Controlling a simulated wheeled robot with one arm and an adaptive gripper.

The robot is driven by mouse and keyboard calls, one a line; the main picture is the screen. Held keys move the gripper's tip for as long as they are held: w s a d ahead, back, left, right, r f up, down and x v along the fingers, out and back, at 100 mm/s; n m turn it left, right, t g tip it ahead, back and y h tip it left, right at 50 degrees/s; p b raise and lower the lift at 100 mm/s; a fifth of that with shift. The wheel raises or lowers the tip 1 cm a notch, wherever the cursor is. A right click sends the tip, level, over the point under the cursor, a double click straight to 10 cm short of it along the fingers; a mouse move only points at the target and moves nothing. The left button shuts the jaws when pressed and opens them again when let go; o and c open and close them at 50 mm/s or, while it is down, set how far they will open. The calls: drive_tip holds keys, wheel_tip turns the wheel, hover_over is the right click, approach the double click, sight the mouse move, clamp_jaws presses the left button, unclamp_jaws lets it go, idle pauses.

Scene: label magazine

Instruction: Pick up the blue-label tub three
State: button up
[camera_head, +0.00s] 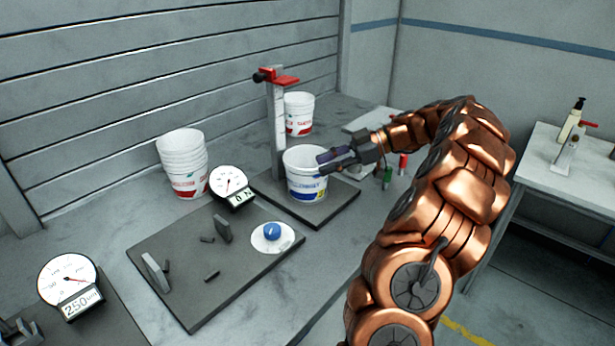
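A white tub with a blue label (305,187) stands upright on a dark plate (338,209) beside a grey upright stand. A "three" is not readable on it. My gripper (322,162) reaches in from the right at the tub's rim. I cannot tell whether either finger touches the rim. My copper-coloured arm fills the right middle of the picture.
The grey stand (277,130) with a red top arm rises just behind the tub. A stack of red-label tubs (183,165) stands left, another red-label tub (299,113) behind. Small coloured bottles (387,178) stand to the right. A dark fixture plate (200,300) lies in front.

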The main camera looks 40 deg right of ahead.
sight(307, 175)
drive_tip(key=shift+p+x, duration=0.4)
drive_tip(key=shift+x, duration=1.3)
drive_tip(key=shift+c, duration=0.3)
